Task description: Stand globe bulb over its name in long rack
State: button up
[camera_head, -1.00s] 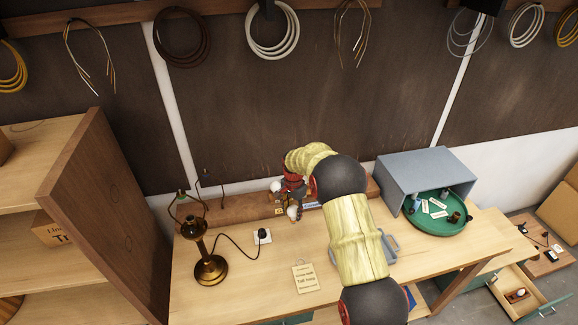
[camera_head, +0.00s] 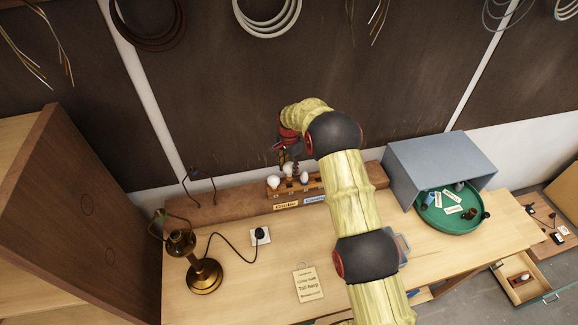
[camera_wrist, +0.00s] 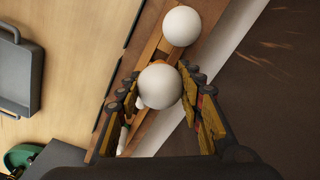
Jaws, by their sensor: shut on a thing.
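A white globe bulb (camera_wrist: 160,85) is between the fingers of my gripper (camera_wrist: 163,100) in the wrist view. My gripper is shut on it. In the head view my gripper (camera_head: 289,158) is over the long rack (camera_head: 332,187), and the held bulb (camera_head: 288,168) shows just below it. Another white round bulb (camera_head: 273,182) stands at the rack's left end; it is also in the wrist view (camera_wrist: 181,26). A white bulb (camera_head: 304,177) is to the right. The "Globe" label (camera_head: 286,205) is on the rack's front, beside a blue label (camera_head: 314,199). The held bulb's base is hidden.
A brass lamp (camera_head: 205,272) stands at the left with a cord to a socket (camera_head: 260,236). A note card (camera_head: 307,283) lies on the bench. A grey box (camera_head: 440,165) and a green tray (camera_head: 452,226) are at the right. The front bench is mostly clear.

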aim_at(289, 178)
jog(key=shift+f, duration=1.65)
jog(key=shift+f+b, duration=1.2)
jog(key=shift+f, duration=0.2)
jog(key=shift+f+b, duration=0.2)
jog(key=shift+b, duration=0.25)
jog(key=o, duration=1.1)
jog(key=shift+r, duration=0.1)
notch_tip(289, 178, up, 12)
jog(key=shift+f, duration=0.15)
